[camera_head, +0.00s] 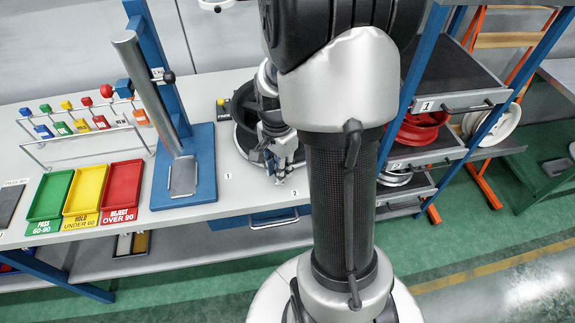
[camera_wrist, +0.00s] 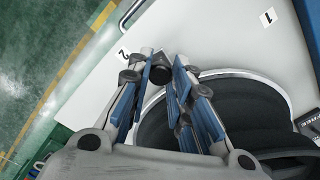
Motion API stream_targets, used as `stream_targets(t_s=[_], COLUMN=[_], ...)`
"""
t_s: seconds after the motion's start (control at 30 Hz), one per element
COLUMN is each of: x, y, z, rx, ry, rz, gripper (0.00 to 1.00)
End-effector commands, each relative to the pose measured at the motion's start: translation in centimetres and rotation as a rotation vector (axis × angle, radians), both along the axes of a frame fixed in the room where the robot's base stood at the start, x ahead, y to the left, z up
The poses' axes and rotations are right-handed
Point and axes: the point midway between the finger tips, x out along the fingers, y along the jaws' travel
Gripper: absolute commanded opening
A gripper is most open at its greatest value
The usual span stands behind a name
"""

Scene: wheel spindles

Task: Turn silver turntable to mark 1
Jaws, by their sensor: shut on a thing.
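The silver turntable (camera_head: 238,143) sits on the white bench, a round piece with a silver rim and dark inside, partly hidden by my arm. Its rim and dark ribbed inside also show in the wrist view (camera_wrist: 240,74). My gripper (camera_wrist: 163,64) is shut on a dark round knob (camera_wrist: 159,76) at the turntable's edge; in the head view my gripper (camera_head: 281,176) points down at the front of the turntable. The mark 2 label (camera_wrist: 123,54) is close beside the knob. The mark 1 label (camera_wrist: 268,17) is farther right; in the head view it (camera_head: 228,177) lies left of my gripper.
A blue stand (camera_head: 205,160) with a grey column is left of the turntable. Green, yellow and red trays (camera_head: 122,185) lie farther left. A small FREE sign (camera_wrist: 307,122) is beside the turntable. A rack (camera_head: 430,105) with wheels stands to the right. The bench front edge is close to my gripper.

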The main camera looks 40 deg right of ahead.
Motion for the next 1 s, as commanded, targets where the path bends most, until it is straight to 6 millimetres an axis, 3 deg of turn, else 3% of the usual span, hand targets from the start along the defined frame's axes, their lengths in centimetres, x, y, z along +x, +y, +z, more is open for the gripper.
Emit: stream_targets(t_s=[1.0], x=[7.9], y=[5.1], z=[0.1], rx=[0.000], ry=[0.000], rz=[-0.507], gripper=[0.00])
